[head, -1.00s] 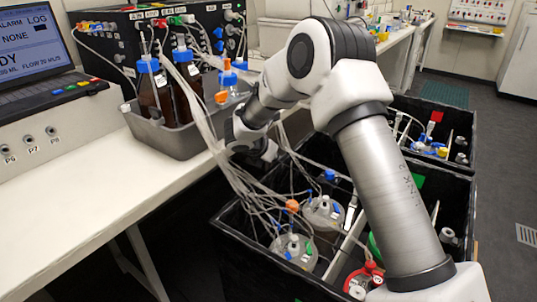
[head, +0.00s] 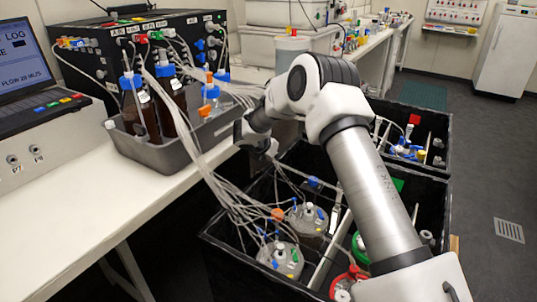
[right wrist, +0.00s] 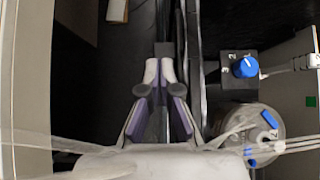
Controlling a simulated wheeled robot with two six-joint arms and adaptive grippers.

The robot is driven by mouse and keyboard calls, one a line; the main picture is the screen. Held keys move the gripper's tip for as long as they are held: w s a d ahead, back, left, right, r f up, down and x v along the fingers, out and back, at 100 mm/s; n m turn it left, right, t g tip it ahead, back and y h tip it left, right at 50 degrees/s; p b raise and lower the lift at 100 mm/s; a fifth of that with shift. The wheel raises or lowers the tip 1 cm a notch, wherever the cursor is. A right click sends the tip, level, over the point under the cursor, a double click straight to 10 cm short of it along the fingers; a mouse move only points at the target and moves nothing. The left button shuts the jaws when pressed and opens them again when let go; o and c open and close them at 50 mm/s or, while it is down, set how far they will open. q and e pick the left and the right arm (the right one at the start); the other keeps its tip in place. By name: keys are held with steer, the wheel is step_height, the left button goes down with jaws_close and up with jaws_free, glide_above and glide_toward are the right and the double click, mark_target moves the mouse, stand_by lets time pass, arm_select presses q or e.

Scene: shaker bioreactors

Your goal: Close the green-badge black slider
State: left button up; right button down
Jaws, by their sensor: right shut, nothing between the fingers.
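The black slider is the near open box (head: 235,262), pulled out beside the bench. A green badge (head: 398,185) shows on its inner wall, and also in the right wrist view (right wrist: 311,101). It holds lidded vessels (head: 281,260) with tubes. My right gripper (head: 257,143) is at the box's far left, near the bench edge, partly hidden by its own arm. In the right wrist view its fingers (right wrist: 159,70) are together and empty, left of the box's dark wall (right wrist: 189,60). I cannot tell whether they touch it. My left gripper is not in view.
Another black box (head: 447,125) with a red badge (head: 414,119) stands behind. A grey tray of bottles (head: 175,152) is on the white bench (head: 60,215). Thin tubes (head: 195,140) run from the bench into the near box. Floor at the right is clear.

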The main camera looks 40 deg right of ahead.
steer(key=shift+w+d, duration=0.1)
steer(key=shift+d, duration=0.3)
steer(key=v, duration=1.2)
